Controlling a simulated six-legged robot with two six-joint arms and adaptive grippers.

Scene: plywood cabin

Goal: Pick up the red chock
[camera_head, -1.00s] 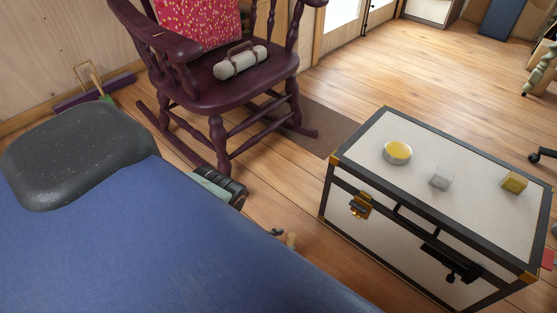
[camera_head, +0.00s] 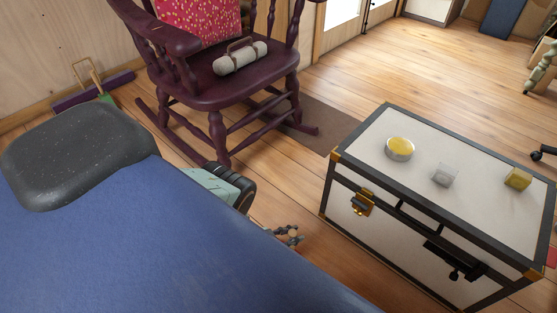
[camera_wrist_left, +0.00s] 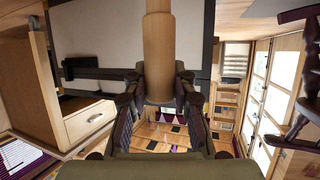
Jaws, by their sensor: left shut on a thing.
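My left gripper (camera_head: 288,236) is low in front of the trunk's left end in the head view, partly hidden behind my blue body. In the left wrist view its fingers (camera_wrist_left: 158,88) are closed around a light wooden cylinder (camera_wrist_left: 159,45), which runs up out of the picture. A small red thing (camera_head: 552,258) shows at the right edge of the head view, beside the trunk's right end. It is mostly cut off, so I cannot tell whether it is the red chock. My right gripper is not in view.
A white trunk (camera_head: 385,213) with black edges carries a round yellow-topped tin (camera_head: 400,149), a grey cube (camera_head: 445,175) and a yellow block (camera_head: 518,179). A dark red rocking chair (camera_head: 205,85) stands behind.

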